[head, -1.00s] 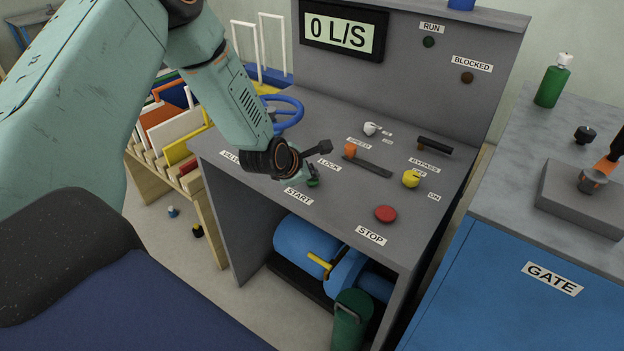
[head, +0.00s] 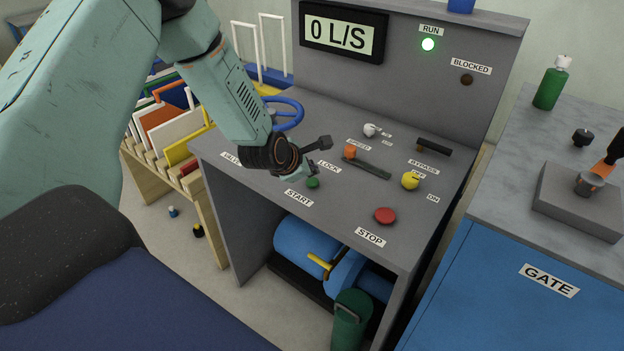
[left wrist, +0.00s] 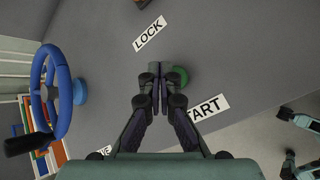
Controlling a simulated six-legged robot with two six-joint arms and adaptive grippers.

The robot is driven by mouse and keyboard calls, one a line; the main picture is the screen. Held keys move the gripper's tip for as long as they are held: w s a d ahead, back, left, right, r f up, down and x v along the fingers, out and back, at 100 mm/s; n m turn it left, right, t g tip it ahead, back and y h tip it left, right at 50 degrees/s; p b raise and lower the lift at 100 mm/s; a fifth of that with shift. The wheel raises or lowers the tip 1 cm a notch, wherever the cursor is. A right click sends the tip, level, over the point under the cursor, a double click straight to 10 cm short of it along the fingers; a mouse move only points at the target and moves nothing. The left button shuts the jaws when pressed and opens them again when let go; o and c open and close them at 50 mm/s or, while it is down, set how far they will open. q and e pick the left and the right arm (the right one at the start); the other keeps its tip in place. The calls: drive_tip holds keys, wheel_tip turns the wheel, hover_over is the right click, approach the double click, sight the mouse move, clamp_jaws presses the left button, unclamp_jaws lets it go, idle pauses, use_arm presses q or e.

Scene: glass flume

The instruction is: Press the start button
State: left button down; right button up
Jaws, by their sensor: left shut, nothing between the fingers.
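The green start button (head: 313,183) sits on the sloping grey panel (head: 250,150), just above the START label (head: 298,198). My left gripper (head: 309,172) is shut and empty, close over the button's far side. In the left wrist view, the shut fingertips (left wrist: 156,88) show just left of the green button (left wrist: 181,77), partly covering it. I cannot tell whether they touch it. The RUN lamp (head: 428,45) glows green. The display (head: 341,35) reads 0 L/S.
A red STOP button (head: 385,215), yellow knob (head: 410,180), orange slider knob (head: 350,151) and white switch (head: 371,130) share the panel. A blue handwheel (head: 287,113) stands behind my left wrist. The BLOCKED lamp (head: 467,80) is dark. The GATE cabinet (head: 500,275) stands right.

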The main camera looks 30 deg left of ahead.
sight(311, 183)
use_arm(q)
wheel_tip(311, 183, up, 6)
drive_tip(key=p, duration=0.3)
drive_tip(key=shift+p, duration=0.3)
idle(0.4)
